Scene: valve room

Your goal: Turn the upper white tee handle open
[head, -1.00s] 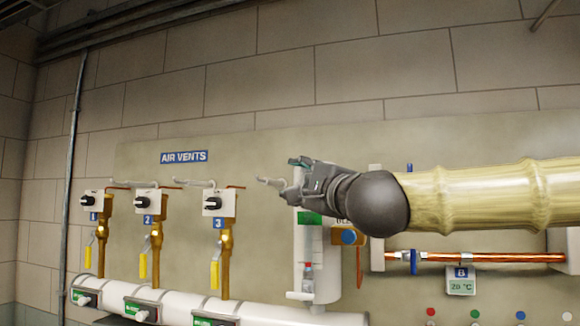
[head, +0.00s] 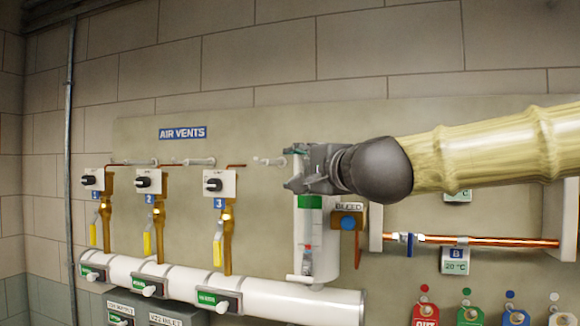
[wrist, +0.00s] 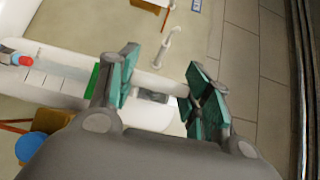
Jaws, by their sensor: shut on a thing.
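My gripper (head: 298,168) is at the top of the white gauge column with green and red marks (head: 309,235). The jaws are shut on the upper white tee handle, which the fingers hide in the head view. In the wrist view my gripper (wrist: 163,87) has one teal-padded finger on each side of a small grey-white piece (wrist: 153,97) against the column. The handle's exact angle cannot be told. A lower white tee handle (head: 300,279) sticks out at the column's foot, clear of my gripper.
A blue knob on the orange bleed valve (head: 348,222) sits just right of the column. Valves with yellow levers (head: 218,250) and black knobs stand at left above a white pipe (head: 270,300). A copper pipe (head: 500,242) with a blue handle runs at right. Coloured tags hang below it.

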